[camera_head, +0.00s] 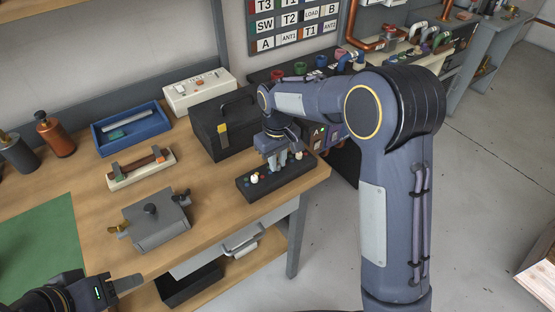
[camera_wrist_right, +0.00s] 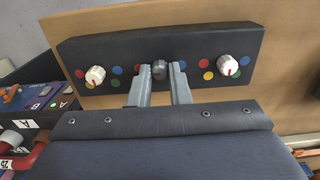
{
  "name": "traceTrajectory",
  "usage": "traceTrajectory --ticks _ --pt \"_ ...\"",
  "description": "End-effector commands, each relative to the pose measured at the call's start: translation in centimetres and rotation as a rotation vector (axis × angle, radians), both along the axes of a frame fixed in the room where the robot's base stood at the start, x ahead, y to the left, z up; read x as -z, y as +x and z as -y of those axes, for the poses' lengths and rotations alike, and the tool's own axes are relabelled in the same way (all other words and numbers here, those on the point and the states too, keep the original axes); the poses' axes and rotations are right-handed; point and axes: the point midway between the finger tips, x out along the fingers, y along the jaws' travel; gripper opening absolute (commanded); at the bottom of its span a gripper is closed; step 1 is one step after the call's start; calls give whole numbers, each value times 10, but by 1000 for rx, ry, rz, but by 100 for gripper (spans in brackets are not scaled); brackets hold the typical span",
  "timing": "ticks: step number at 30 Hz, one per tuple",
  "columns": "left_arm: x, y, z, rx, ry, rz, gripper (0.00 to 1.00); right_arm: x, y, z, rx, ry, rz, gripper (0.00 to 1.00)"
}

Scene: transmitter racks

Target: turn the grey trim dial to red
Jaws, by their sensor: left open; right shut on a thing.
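A black dial panel (camera_head: 277,182) lies at the right front corner of the wooden bench; its top also shows in the right wrist view (camera_wrist_right: 190,42). The grey trim dial (camera_wrist_right: 159,69) is in the middle of the panel, between two cream dials (camera_wrist_right: 95,75) (camera_wrist_right: 228,65). My right gripper (camera_wrist_right: 160,82) is shut on the grey dial, one finger at each side. In the head view, my right gripper (camera_head: 273,163) points down at the panel and hides the dial. Coloured dots surround the dials; I cannot tell where the grey dial points. My left gripper (camera_head: 128,284) is open at the lower left.
A black case (camera_head: 222,128) stands just behind the panel. The bench's right edge is close to the panel.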

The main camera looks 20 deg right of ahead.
Motion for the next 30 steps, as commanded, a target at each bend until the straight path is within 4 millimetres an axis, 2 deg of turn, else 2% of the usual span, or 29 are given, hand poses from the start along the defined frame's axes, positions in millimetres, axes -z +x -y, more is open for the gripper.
traceTrajectory --ticks 1,2,7,17,30 --pt "0 0 0 0 0 0 49 -1 1 0 -1 1 4 0" --pt "0 0 0 0 0 0 49 -1 1 0 -1 1 4 18" --pt "0 0 0 0 0 0 49 -1 1 0 -1 1 3 39" --pt "1 0 0 0 0 0 49 -5 1 0 -1 1 2 39" --pt "5 0 0 0 0 0 49 -70 1 0 -1 1 4 39"
